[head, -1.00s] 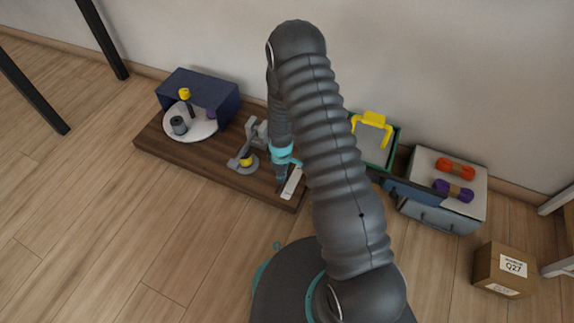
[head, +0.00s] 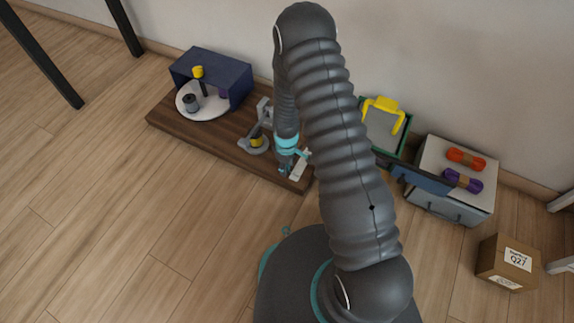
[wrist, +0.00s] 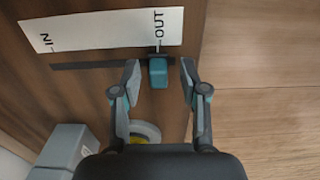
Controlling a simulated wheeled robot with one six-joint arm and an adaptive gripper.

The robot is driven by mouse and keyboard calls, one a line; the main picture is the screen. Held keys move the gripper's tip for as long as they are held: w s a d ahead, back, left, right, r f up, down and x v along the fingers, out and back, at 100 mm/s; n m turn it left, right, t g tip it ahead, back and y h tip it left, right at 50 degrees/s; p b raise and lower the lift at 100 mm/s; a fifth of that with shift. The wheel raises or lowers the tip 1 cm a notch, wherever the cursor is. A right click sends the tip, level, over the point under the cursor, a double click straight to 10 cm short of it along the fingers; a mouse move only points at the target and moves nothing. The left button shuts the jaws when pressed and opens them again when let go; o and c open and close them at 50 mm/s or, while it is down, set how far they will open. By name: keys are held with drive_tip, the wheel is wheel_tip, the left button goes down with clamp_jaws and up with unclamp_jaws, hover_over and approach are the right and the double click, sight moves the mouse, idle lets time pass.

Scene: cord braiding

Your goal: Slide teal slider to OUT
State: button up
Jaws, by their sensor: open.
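In the wrist view the teal slider (wrist: 158,73) sits in a dark slot (wrist: 95,64) on the brown wooden board. It stands at the OUT end of the white label plate (wrist: 105,29), in line with the tick by the word OUT; IN is at the far left end. My gripper (wrist: 160,75) is open, with one fingertip on each side of the slider and a gap at both. In the head view my gripper (head: 287,170) is low over the board's right end, beside the white plate (head: 300,165). The slider is not distinguishable there.
The wooden board (head: 219,138) also bears a grey fixture with a yellow part (head: 257,142), a white turntable (head: 205,108) and a navy housing (head: 222,68). A green-rimmed bin (head: 383,128), a grey cabinet (head: 450,205) and a cardboard box (head: 508,262) stand right. Floor in front is clear.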

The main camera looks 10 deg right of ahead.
wheel_tip(320, 180, up, 12)
idle(0.6)
idle(0.5)
drive_tip(key=s+d+r+m+g, duration=0.1)
drive_tip(key=s+r+m+g, duration=0.2)
drive_tip(key=s, duration=0.4)
drive_tip(key=s+d+r+m+t+p, duration=0.2)
drive_tip(key=s+r, duration=0.3)
drive_tip(key=r, duration=0.9)
drive_tip(key=s+d+r+m+t+p, duration=0.2)
drive_tip(key=s+r, duration=0.4)
drive_tip(key=r, duration=0.9)
drive_tip(key=s+d+r+m+t+p, duration=0.2)
drive_tip(key=s+r, duration=0.4)
drive_tip(key=r, duration=0.9)
drive_tip(key=m+t+p, duration=0.1)
drive_tip(key=t+p, duration=0.1)
drive_tip(key=shift+m+t+p, duration=0.3)
drive_tip(key=shift+m, duration=0.1)
